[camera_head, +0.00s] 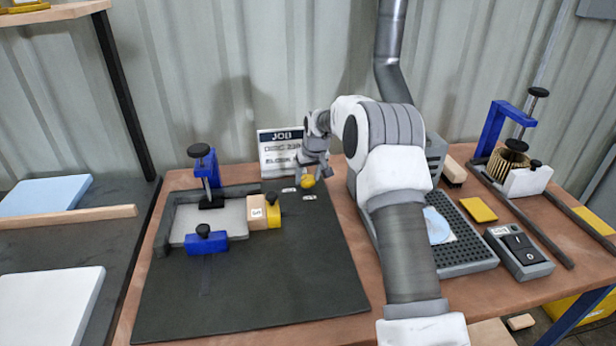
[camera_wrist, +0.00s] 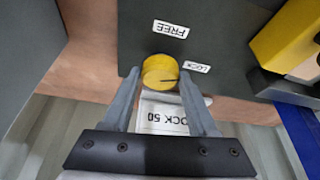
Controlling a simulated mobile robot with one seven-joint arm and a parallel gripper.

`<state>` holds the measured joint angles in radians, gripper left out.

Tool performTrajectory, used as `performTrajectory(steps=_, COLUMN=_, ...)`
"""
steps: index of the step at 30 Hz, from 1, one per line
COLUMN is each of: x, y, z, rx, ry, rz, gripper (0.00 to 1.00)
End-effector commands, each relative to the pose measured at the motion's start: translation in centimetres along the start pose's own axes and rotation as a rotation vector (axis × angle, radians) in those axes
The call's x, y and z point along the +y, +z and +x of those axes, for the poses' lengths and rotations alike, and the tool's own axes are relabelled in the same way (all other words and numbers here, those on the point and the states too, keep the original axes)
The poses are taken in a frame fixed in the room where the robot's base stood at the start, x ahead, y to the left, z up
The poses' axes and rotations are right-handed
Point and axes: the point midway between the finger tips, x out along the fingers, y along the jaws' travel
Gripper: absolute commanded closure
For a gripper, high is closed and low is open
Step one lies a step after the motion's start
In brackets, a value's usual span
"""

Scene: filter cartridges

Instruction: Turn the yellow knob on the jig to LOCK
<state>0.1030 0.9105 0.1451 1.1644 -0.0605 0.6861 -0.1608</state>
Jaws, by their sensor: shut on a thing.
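The yellow knob (camera_wrist: 160,70) sits near the edge of the jig's dark plate (camera_head: 250,300). My gripper (camera_wrist: 160,77) is shut on it, with one finger on each side. A dark line on the knob's top points roughly to the right in the wrist view, toward the side of the LOCK label (camera_wrist: 197,67); I cannot tell whether it lines up exactly. The FREE label (camera_wrist: 171,29) is above the knob in that view. In the head view the knob (camera_head: 307,182) shows below my gripper (camera_head: 314,178), partly covered by it.
A job sign (camera_head: 279,150) stands behind the knob. My arm covers part of the grey machine (camera_head: 465,240) at right.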

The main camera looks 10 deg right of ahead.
Motion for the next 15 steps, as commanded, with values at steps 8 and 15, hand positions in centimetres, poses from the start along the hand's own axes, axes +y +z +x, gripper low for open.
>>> performTrajectory(steps=8, x=-0.32, y=0.0, z=0.03, rx=-0.002, ry=0.081, rz=0.191, gripper=0.97)
performTrajectory(steps=15, x=-0.33, y=0.01, z=0.04, rx=-0.002, ry=0.136, rz=0.326, gripper=0.97)
